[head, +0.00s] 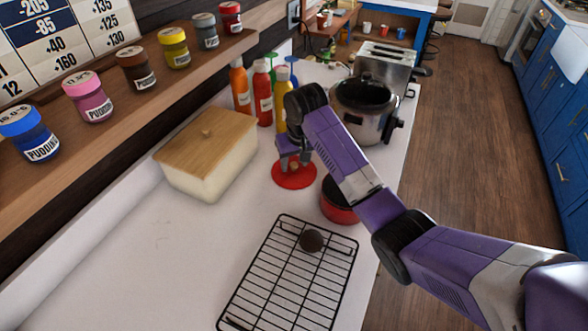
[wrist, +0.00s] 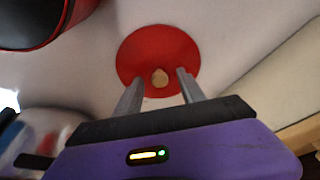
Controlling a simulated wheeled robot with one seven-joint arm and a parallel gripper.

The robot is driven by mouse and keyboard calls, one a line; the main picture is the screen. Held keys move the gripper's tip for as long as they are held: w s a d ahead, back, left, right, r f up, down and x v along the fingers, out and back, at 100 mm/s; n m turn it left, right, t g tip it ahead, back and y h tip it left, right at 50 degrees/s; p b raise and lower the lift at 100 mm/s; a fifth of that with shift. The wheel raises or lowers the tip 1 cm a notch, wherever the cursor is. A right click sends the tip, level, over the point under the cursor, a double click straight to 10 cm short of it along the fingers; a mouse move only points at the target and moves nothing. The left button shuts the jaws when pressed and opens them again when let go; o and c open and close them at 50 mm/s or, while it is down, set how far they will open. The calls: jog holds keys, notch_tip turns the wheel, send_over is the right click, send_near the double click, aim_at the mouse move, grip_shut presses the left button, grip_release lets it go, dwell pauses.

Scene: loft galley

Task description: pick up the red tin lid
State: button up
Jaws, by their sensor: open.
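The red tin lid (head: 294,176) is a flat red disc lying on the white counter, partly hidden under my gripper in the head view. My gripper (head: 291,160) is open and empty, pointing down over the lid. In the wrist view its two fingers (wrist: 158,82) lie on either side of the knob. I cannot tell whether they touch the lid. A red and black round tin (head: 338,205) stands close by on the right.
A cooling rack (head: 262,285) with a dark round thing (head: 311,240) lies in front. A cream box with a wooden lid (head: 208,155) stands left. Sauce bottles (head: 262,98) and a steel cooker (head: 362,110) stand behind. A shelf with jars (head: 135,75) runs along the left.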

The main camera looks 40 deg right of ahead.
grip_shut()
dwell(0.4)
